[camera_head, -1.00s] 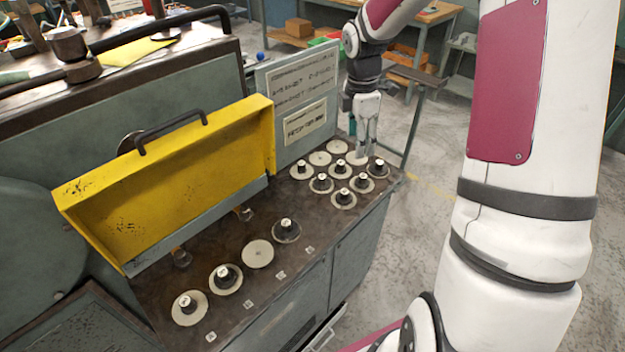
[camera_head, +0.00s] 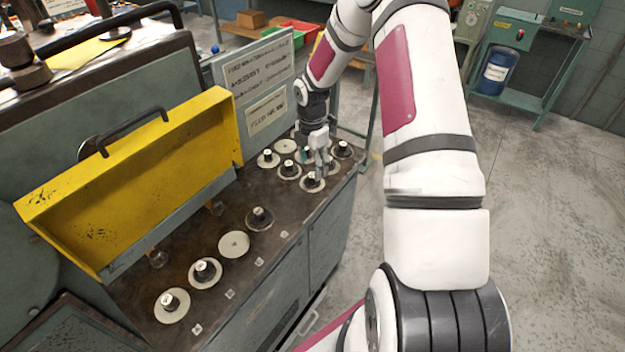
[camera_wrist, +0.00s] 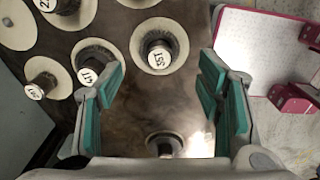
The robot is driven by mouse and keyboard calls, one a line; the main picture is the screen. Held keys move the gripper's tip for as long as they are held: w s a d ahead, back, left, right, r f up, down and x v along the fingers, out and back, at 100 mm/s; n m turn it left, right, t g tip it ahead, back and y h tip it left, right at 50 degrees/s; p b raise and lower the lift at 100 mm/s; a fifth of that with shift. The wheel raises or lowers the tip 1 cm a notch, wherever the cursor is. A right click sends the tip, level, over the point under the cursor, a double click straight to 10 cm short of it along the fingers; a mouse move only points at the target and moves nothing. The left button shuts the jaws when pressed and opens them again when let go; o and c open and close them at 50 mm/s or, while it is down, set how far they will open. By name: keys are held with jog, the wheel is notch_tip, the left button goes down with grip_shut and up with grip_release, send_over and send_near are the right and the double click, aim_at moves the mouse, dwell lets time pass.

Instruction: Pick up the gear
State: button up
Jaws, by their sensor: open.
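Several pale round gears with dark hubs and white labelled tops stand in a cluster at the right end of the bench top. My gripper (camera_head: 322,168) is over the cluster, close to the front gear (camera_head: 313,182) in the head view. In the wrist view my gripper (camera_wrist: 162,88) is open with teal pads and nothing held. A labelled gear (camera_wrist: 159,58) lies just beyond and between the fingertips. Another gear (camera_wrist: 165,145) shows lower down between the fingers, partly hidden. A gear (camera_wrist: 88,70) at the left is partly covered by the left finger.
A front row holds spaced gears, including a hubless disc (camera_head: 234,244). A raised yellow cover (camera_head: 150,185) and an upright label board (camera_head: 258,95) stand behind the dark bench top (camera_head: 190,240). Open floor (camera_head: 540,220) lies to the right.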

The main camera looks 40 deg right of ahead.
aim_at(312, 175)
jog(key=shift+f+p, duration=0.55)
jog(key=shift+f, duration=2.1)
grip_shut()
